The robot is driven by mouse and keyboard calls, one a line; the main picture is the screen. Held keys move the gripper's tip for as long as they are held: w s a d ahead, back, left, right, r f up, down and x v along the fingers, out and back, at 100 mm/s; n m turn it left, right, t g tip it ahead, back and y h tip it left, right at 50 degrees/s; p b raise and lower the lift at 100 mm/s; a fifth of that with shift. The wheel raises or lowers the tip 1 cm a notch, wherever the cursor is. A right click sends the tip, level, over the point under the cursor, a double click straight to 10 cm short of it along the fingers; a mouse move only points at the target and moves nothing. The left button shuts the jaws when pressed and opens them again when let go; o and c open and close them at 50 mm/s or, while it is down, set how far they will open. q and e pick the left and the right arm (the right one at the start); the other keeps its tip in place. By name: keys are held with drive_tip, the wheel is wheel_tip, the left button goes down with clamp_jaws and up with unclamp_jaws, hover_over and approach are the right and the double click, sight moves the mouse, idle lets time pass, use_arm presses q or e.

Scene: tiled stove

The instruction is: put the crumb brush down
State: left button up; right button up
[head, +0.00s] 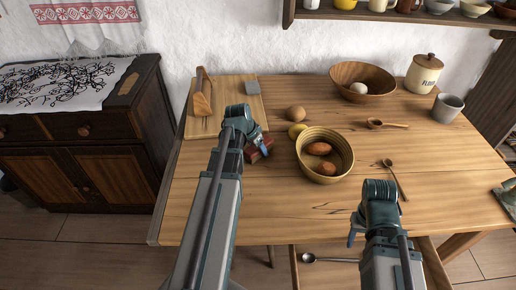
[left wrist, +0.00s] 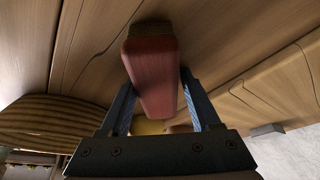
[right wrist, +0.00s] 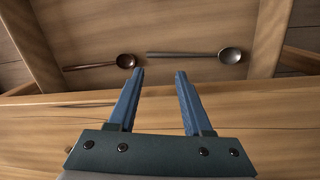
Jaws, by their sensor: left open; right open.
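The crumb brush (head: 258,149) has a dark red body and lies on the wooden table, left of the bowl of potatoes. In the left wrist view the brush (left wrist: 152,75) lies between my open left fingers, with a brown end at the top. My left gripper (head: 264,145) is open around the brush; the arm hides part of it in the head view. In the left wrist view I cannot tell whether the fingers touch it. My right gripper (head: 352,232) is open and empty over the table's front edge, and its fingers show apart in the right wrist view (right wrist: 158,75).
A woven bowl (head: 340,144) with potatoes stands right of the brush. A cutting board (head: 224,90) with a bread wedge (head: 202,104) lies behind left. A wooden spoon (head: 396,182) lies near the right gripper. An open drawer (right wrist: 160,30) holds spoons. The table's front left is clear.

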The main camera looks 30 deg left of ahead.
use_arm(q)
drive_tip(key=shift+s+d+r, duration=0.1)
drive_tip(key=shift+s+d, duration=0.05)
drive_tip(key=shift+d, duration=0.15)
drive_tip(key=shift+r+p, duration=0.2)
drive_tip(key=shift+p, duration=0.15)
drive_tip(key=p+v, duration=1.1)
drive_tip(key=shift+s+a+r, duration=0.1)
drive_tip(key=shift+a+r, duration=0.15)
drive_tip(key=shift+r, duration=0.1)
drive_tip(key=shift+f, duration=0.1)
drive_tip(key=s+d+g+y, duration=0.1)
drive_tip(key=s+d, duration=0.5)
drive_tip(key=d, duration=0.9)
drive_tip(key=s+d+f+m+g+y, duration=0.1)
drive_tip(key=s+d+g, duration=0.2)
drive_tip(key=d, duration=1.3)
drive_tip(key=s, duration=0.3)
drive_tip(key=shift+d+f+g, duration=0.25)
drive_tip(key=shift+d+g, duration=0.05)
drive_tip(key=shift+g, duration=0.1)
